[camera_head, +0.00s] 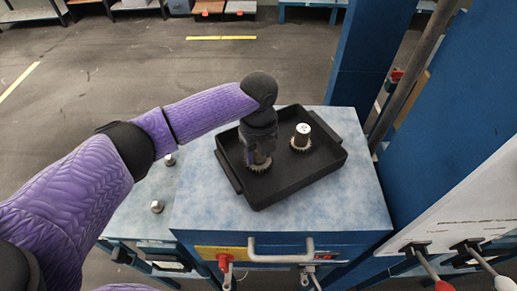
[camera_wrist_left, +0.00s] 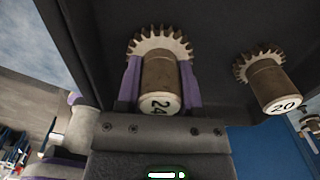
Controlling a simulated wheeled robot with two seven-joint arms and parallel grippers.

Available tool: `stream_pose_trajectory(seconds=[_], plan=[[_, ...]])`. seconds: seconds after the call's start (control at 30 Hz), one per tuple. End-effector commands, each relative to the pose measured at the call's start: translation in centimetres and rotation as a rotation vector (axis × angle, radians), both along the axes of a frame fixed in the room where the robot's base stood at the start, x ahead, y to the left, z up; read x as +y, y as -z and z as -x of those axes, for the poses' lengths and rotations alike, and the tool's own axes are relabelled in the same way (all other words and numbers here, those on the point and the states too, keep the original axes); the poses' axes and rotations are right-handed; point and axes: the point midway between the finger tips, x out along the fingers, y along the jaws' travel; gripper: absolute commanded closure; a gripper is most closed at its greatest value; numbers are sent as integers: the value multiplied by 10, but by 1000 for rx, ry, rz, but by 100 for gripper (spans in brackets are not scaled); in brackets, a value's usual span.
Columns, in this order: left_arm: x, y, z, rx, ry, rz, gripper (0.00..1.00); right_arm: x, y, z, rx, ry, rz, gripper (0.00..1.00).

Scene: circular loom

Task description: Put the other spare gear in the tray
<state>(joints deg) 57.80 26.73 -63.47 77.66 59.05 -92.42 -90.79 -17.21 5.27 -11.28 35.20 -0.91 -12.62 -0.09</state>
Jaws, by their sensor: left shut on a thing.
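My left gripper (camera_head: 258,148) points down inside the black tray (camera_head: 325,160), at its left side. It is shut on the spare gear marked 24 (camera_wrist_left: 160,84), with a finger on each side of its hub. The toothed rim of this gear (camera_head: 259,168) is low at the tray floor; I cannot tell whether it touches. The other gear, marked 20 (camera_wrist_left: 268,83), stands upright in the tray to the right, apart from the held one; its pale top shows in the head view (camera_head: 302,130). My right gripper is out of view.
The tray rests on a pale blue cabinet top (camera_head: 200,215) with a metal handle (camera_head: 280,257) at its front. Two small metal knobs, one nearer (camera_head: 157,206), stand on the left surface. A blue post (camera_head: 365,55) rises behind, and a blue frame with a white panel (camera_head: 465,205) stands at right.

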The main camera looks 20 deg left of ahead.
Motion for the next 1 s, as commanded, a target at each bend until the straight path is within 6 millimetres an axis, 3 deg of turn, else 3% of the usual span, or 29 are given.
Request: stream_pose_trajectory(seconds=[0.4,0.43,0.6,0.87,1.0], plan=[[0,8,0,0,0,0,100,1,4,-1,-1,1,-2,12],[0,8,0,0,0,0,48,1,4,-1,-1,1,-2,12],[0,8,0,0,0,0,12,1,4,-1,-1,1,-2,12],[0,5,0,0,0,0,12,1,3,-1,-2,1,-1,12],[0,-23,-1,-4,1,0,12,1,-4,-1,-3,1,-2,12]])
